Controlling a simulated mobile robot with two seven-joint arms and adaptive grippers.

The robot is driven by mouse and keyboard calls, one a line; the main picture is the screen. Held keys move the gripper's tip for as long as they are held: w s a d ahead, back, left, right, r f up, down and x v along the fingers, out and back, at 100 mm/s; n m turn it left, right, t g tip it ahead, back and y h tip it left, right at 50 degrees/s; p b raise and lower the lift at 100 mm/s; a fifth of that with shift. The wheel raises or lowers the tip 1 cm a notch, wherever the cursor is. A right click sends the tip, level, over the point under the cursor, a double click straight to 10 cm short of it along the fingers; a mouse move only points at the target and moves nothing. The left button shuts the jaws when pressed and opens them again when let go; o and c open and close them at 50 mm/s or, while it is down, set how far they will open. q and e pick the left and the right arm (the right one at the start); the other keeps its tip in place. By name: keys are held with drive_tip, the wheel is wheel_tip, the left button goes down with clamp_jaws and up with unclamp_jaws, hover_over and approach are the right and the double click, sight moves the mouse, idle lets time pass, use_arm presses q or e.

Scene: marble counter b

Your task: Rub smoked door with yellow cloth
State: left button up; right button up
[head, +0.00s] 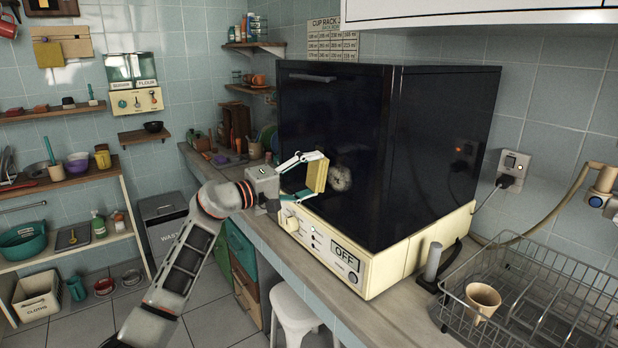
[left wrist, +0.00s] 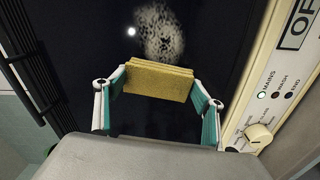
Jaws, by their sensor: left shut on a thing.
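The smoked door (head: 330,110) is the dark, glossy front of the boxy cream-based machine on the counter. A pale, speckled smudge (head: 341,179) is on its lower part; it also shows in the left wrist view (left wrist: 163,34). My left gripper (head: 312,176) is shut on the yellow cloth (head: 318,173), a folded pad held in front of the door, just left of the smudge. In the left wrist view the cloth (left wrist: 158,83) sits between both fingertips, just below the smudge. I cannot tell whether it touches the door. My right gripper is not in view.
The cream control panel (head: 330,250) with a knob and OFF label lies below the door. A dish rack (head: 540,295) with a cup (head: 482,301) stands at right. A white stool (head: 296,312) stands by the counter. A door handle (head: 312,78) is near the top.

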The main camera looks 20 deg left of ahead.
sight(343, 180)
use_arm(q)
drive_tip(key=shift+w+d, duration=0.3)
drive_tip(key=shift+w, duration=0.1)
drive_tip(key=shift+s+d+r+p, duration=0.15)
drive_tip(key=shift+s+d+p, duration=0.3)
drive_tip(key=shift+s+d, duration=0.75)
drive_tip(key=shift+d, duration=0.15)
drive_tip(key=shift+s+d+p, duration=0.65)
drive_tip(key=shift+d+p, duration=0.2)
drive_tip(key=shift+d, duration=0.1)
drive_tip(key=shift+s+d+p, duration=0.35)
drive_tip(key=shift+d, duration=0.25)
